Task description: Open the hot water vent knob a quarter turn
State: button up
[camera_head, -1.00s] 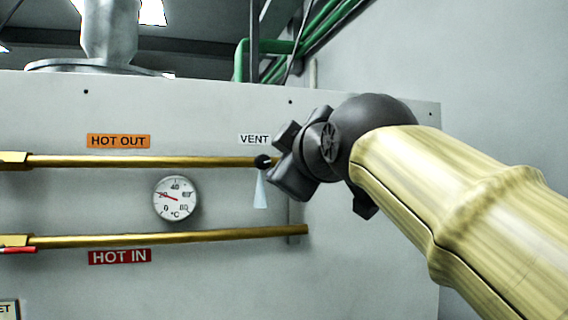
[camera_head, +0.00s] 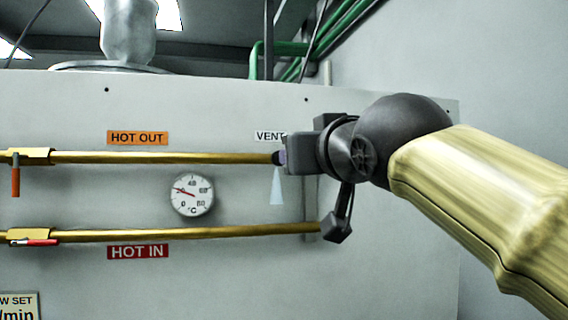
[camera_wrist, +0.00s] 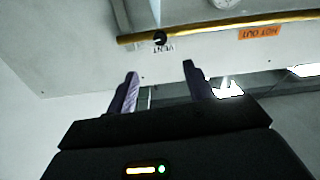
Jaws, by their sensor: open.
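The small black vent knob (camera_wrist: 160,38) sits at the end of the brass hot-out pipe, beside the VENT label (camera_wrist: 164,49), which looks upside down in the wrist view. My gripper is open. In the wrist view its fingers (camera_wrist: 160,70) are apart with nothing between them, and the knob shows beyond the gap. I cannot tell whether a finger touches it. The VENT label (camera_head: 269,135) is partly covered by the gripper in the head view.
The hot-out pipe (camera_head: 160,158) and hot-in pipe (camera_head: 190,236) run along the grey panel (camera_head: 60,110). A round gauge (camera_head: 192,194) lies between them. A pale blue cone (camera_head: 276,187) hangs below the knob. An orange-red handle (camera_head: 15,175) hangs at the left.

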jog(key=shift+m, duration=0.4)
jog(key=shift+w+r+p, duration=0.1)
jog(key=shift+p, duration=0.25)
jog(key=p, duration=0.2)
jog(key=w+p, duration=0.1)
jog(key=p, duration=0.2)
jog(key=shift+w+a+r+p, duration=0.25)
jog(key=shift+w+p, duration=0.1)
jog(key=shift+p, duration=0.05)
jog(key=p, duration=0.4)
jog(key=shift+w+a+f, duration=0.1)
jog(key=shift+w+f, duration=0.05)
jog(key=shift+w, duration=0.25)
jog(key=p+x, duration=0.1)
jog(key=x, duration=1.3)
jog(key=shift+w+a+f+p, duration=0.15)
jog(key=shift+w+f+p, duration=0.15)
jog(key=shift+c, duration=0.4)
